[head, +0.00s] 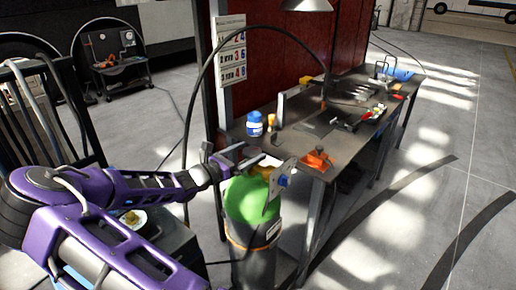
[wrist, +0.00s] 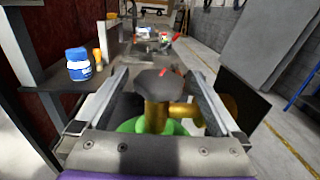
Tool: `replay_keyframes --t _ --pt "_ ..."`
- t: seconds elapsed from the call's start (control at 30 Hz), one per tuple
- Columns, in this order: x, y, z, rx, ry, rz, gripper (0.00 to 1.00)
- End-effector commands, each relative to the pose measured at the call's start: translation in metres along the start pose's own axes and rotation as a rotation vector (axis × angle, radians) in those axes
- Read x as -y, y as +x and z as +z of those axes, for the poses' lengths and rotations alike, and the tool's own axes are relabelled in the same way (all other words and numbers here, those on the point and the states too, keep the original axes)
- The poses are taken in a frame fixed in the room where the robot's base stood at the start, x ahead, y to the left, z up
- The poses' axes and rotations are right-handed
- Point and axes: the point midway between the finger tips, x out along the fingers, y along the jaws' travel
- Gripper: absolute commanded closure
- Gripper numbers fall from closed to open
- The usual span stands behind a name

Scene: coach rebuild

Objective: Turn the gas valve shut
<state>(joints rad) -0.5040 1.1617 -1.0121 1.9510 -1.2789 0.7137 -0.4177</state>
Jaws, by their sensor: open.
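The gas valve has a dark faceted knob (wrist: 158,86) with a small red mark, on a brass stem and body (wrist: 157,116). It sits on top of a gas cylinder with a green shoulder (head: 252,200) and a grey body. My gripper (head: 250,160) is at the valve, above the cylinder. In the wrist view my gripper (wrist: 160,100) is open, with one finger on each side of the knob and a visible gap at the left. Whether the right finger touches the valve I cannot tell. In the head view the knob is largely hidden by my gripper.
A workbench (head: 350,143) stands right behind the cylinder, with a blue-and-white jar (head: 254,124), an orange tool (head: 317,159) and several hand tools. A lamp (head: 308,5) hangs above it. A dark red panel (head: 270,60) stands behind. The floor at the right is clear.

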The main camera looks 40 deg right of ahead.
Motion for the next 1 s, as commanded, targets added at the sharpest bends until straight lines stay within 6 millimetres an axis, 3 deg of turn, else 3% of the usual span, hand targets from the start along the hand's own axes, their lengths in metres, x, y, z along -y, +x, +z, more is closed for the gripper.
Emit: replay_keyframes --t 0.1,0.27,0.63,1.0 --pt "0.001 0.022 0.000 0.001 0.000 -0.003 0.00" --pt "0.000 0.038 0.000 0.001 0.000 -0.001 0.00" --pt "0.000 0.044 0.000 0.001 0.001 0.000 0.00" --pt "0.000 0.043 0.000 0.001 0.001 0.000 0.65"
